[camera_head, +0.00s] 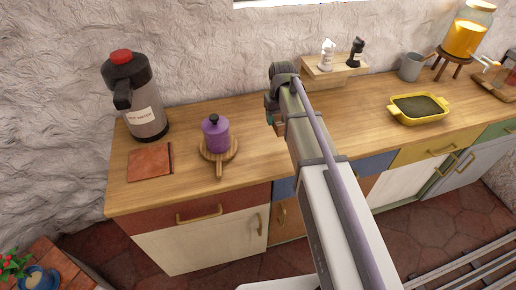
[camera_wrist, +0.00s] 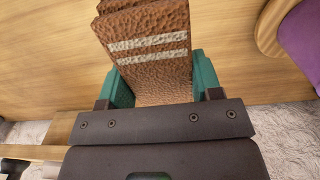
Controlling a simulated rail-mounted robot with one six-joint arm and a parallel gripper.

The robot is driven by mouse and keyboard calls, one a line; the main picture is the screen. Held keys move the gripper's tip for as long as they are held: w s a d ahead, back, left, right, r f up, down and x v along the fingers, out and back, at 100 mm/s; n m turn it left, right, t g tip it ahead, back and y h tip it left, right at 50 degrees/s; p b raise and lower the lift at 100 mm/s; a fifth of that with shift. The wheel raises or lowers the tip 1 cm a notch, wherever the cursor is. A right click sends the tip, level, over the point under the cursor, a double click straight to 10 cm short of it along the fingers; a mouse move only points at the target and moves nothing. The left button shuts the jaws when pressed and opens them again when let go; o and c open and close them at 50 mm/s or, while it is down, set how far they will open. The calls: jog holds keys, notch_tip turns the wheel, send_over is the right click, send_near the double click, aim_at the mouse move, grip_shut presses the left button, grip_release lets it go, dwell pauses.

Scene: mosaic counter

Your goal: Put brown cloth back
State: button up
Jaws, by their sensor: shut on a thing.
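The brown cloth (camera_wrist: 145,25) is folded, with two pale stripes across it, and fills the upper middle of the wrist view. My gripper (camera_wrist: 158,80) is shut on it, with one green finger at each side. The cloth is over the wooden counter; I cannot tell whether it touches the wood.
A purple canister (camera_head: 216,136) stands on a round wooden board (camera_head: 219,166) left of my gripper. A red-brown flat square (camera_head: 150,162) and a hot-water flask (camera_head: 146,115) are farther left. A wooden shelf box (camera_head: 335,72) holds two shakers. A yellow dish (camera_head: 418,108) sits right.

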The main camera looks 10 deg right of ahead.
jog(key=shift+d+f, duration=0.1)
jog(key=shift+f, duration=0.05)
jog(key=b, duration=0.7)
send_over(279, 142)
notch_tip(279, 142, down, 7)
jog(key=shift+r, duration=0.3)
notch_tip(279, 142, down, 4)
jog(key=b, duration=0.3)
jog(key=shift+r, duration=0.3)
jog(key=shift+f, duration=0.15)
jog(key=o, duration=1)
jog(key=shift+c, duration=0.2)
